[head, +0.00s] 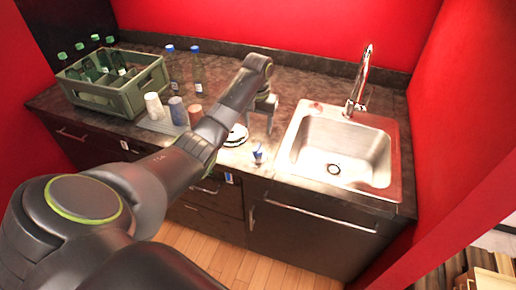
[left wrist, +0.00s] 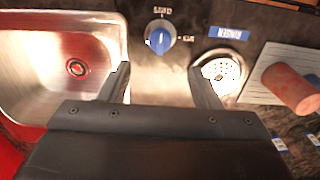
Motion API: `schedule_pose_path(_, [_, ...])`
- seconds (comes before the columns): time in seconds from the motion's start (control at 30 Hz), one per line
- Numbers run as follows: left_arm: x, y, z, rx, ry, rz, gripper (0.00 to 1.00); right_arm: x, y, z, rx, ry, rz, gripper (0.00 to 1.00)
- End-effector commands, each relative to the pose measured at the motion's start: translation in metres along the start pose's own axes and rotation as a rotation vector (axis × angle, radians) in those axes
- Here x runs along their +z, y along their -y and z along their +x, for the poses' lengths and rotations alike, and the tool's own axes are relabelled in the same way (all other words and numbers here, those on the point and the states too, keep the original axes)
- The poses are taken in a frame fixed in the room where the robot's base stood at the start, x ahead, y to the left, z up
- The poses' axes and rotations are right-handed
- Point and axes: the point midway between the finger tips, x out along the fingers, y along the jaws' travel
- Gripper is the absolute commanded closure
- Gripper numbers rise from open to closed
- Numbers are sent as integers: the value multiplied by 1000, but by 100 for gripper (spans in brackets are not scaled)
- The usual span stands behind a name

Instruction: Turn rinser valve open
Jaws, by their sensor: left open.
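The rinser valve is a blue knob (left wrist: 162,36) on the counter, with small printed labels above it and to its right. In the head view the knob (head: 259,154) sits at the counter's front, left of the sink. The rinser (left wrist: 222,73) is a round pale metal disc beside it, and it also shows in the head view (head: 236,136). My left gripper (left wrist: 160,70) is open and empty, fingers pointing down at the counter. In the left wrist view the knob lies just above the gap between the fingertips, apart from them. My right gripper is out of view.
The steel sink (head: 311,157) with its faucet (head: 360,80) is to the right. Several cups, including a reddish one (head: 195,114), stand left of my gripper. A green crate (head: 105,98) with bottles and two bottles (head: 197,75) stand farther back. A blue label (left wrist: 229,33) lies behind the rinser.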

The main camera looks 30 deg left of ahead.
Motion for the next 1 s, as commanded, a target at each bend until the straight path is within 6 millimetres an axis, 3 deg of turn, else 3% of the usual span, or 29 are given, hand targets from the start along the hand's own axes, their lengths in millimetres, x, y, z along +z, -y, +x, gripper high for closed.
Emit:
schedule_pose_path(0.3, [1, 0, 66, 0, 5, -1, 42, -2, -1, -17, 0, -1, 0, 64])
schedule_pose_path(0.5, [0, 0, 93, 1, 2, 0, 42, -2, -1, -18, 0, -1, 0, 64])
schedule_pose_path(0.7, [0, 0, 104, 0, 1, 0, 42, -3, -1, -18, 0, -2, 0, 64])
schedule_pose_path(1.0, [0, 0, 104, 0, 0, 1, 45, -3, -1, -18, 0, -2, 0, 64])
